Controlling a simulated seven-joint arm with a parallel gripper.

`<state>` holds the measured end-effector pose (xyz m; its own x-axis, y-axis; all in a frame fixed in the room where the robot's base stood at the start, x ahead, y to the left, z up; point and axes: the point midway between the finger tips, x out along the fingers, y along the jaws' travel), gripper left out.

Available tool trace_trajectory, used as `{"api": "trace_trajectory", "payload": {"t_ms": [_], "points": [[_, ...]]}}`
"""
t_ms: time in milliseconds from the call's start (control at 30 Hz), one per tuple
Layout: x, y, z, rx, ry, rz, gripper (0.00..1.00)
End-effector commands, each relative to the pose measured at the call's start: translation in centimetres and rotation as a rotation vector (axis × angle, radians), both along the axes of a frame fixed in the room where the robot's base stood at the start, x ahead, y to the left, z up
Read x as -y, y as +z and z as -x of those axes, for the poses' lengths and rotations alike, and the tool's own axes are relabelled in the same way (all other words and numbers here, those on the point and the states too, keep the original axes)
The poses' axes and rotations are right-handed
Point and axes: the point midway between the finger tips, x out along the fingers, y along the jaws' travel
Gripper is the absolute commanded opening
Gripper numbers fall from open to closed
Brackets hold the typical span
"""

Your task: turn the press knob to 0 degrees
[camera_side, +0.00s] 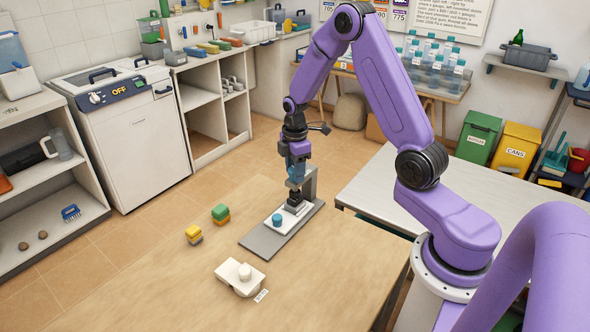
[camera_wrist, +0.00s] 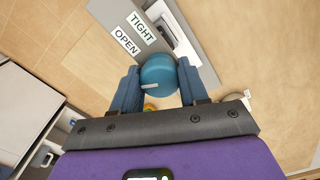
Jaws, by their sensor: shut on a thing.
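The press (camera_side: 311,183) stands on a grey base plate (camera_side: 262,243) on the wooden table. Its round teal knob (camera_wrist: 158,68) is in the wrist view, with a short white mark near its lower left edge. My gripper (camera_wrist: 157,88) is shut on the knob, one blue finger on each side. In the side view my gripper (camera_side: 296,172) points down over the press, and its fingers hide most of the knob. The signs TIGHT (camera_wrist: 143,28) and OPEN (camera_wrist: 127,41) lie on the grey surface beyond the knob in the wrist view.
The table's front left is clear.

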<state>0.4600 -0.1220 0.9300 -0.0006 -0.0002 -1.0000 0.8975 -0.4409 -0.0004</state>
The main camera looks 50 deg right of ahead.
Motion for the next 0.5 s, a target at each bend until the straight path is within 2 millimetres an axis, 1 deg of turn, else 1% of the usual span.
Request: {"api": "trace_trajectory", "payload": {"t_ms": [200,500], "points": [[0.01,0.09,-0.07,0.002,0.190,0.000,0.13],[0.00,0.10,-0.08,0.002,0.379,0.000,0.13]]}}
